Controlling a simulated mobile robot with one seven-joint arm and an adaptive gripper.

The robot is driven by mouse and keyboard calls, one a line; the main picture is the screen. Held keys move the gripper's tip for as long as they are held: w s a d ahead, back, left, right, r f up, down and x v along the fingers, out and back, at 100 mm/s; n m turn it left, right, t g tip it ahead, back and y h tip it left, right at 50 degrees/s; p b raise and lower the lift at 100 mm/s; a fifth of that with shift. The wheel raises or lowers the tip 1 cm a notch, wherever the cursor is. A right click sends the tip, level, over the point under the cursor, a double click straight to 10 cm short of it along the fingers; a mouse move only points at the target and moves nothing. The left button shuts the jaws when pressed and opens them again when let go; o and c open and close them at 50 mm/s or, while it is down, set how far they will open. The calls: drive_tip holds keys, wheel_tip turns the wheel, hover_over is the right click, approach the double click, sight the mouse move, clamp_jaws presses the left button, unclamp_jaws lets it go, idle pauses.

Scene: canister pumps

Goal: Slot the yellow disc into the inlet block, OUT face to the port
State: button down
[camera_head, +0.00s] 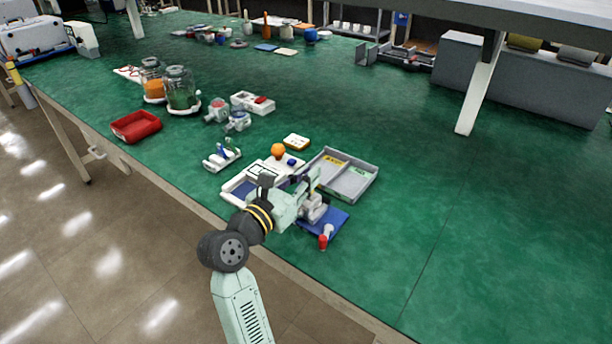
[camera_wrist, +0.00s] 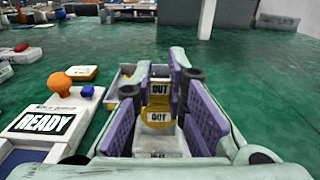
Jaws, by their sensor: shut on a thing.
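My gripper (camera_wrist: 160,82) has its purple pads on both sides of a yellow disc (camera_wrist: 159,103) in the wrist view. The jaws are shut on the disc. "OUT" shows in two places, one above the other, at the yellow disc; I cannot tell whether both are on it. A pale grey block (camera_wrist: 158,142) with a white label lies below the disc between the fingers; it may be the inlet block. In the head view my gripper (camera_head: 308,184) is above a grey block (camera_head: 314,208) on a blue mat (camera_head: 335,219). My arm hides the disc there.
A grey two-compartment tray (camera_head: 365,189) is just behind my gripper. A white console with an orange ball (camera_head: 278,150) and a "READY" sign (camera_wrist: 44,123) is to the left. A red-topped part (camera_head: 323,241) stands at the mat's front. The green table is clear to the right.

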drive_tip(key=shift+f+b, duration=1.4)
drive_tip(key=shift+f, duration=0.65)
drive_tip(key=c, duration=1.5)
unclamp_jaws()
drive_tip(key=shift+s, duration=0.1)
drive_tip(key=v, duration=1.2)
drive_tip(key=shift+a+r, duration=0.1)
